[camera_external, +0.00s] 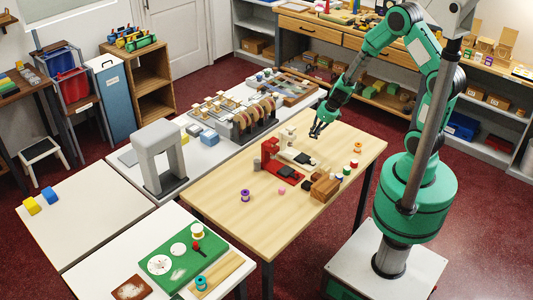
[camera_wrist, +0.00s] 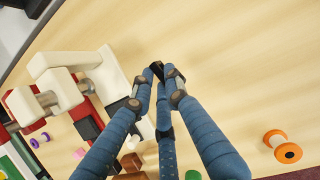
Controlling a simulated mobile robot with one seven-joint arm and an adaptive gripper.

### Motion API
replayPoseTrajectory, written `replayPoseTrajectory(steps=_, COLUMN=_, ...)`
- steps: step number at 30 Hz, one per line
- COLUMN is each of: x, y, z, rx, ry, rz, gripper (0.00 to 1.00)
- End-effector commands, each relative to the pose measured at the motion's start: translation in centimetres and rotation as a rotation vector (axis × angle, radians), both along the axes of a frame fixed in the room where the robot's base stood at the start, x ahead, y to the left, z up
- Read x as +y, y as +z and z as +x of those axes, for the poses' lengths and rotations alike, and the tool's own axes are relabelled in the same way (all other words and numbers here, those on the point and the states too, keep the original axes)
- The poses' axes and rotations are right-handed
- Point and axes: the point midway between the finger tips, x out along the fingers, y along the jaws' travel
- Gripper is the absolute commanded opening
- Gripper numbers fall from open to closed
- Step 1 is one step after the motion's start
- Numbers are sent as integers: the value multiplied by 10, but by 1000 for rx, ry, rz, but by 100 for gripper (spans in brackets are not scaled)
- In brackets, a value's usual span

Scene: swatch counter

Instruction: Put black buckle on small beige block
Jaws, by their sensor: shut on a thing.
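My gripper (camera_external: 317,133) is above the wooden table, just right of and behind the red and cream device. In the wrist view my gripper (camera_wrist: 160,78) has its blue fingers closed together at the tips. A small black piece, apparently the black buckle (camera_wrist: 157,67), is pinched between the tips and mostly hidden by them. I cannot tell its exact shape. The cream parts of the device (camera_wrist: 66,92) lie to the left of the fingers in the wrist view. I cannot pick out a separate small beige block with certainty.
The red device base (camera_external: 283,172) carries a black pad. A brown wooden block (camera_external: 325,188) and several colored spools stand nearby, including an orange spool (camera_wrist: 283,145) and a purple spool (camera_external: 245,195). The wooden table (camera_external: 225,207) is clear at its near left.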

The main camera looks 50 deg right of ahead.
Motion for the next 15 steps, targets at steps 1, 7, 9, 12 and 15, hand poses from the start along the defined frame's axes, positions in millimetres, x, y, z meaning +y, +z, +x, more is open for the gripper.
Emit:
replayPoseTrajectory(steps=1, x=0, y=2, z=-7, rx=0, ry=21, rz=1, gripper=4)
replayPoseTrajectory(steps=7, x=7, y=3, z=-40, rx=-1, ry=161, rz=3, gripper=4)
replayPoseTrajectory(steps=9, x=9, y=4, z=-55, rx=-1, ry=223, rz=2, gripper=4)
replayPoseTrajectory(steps=12, x=15, y=4, z=-78, rx=1, ry=319, rz=4, gripper=4)
replayPoseTrajectory(steps=15, x=21, y=6, z=-104, rx=3, ry=426, rz=6, gripper=4)
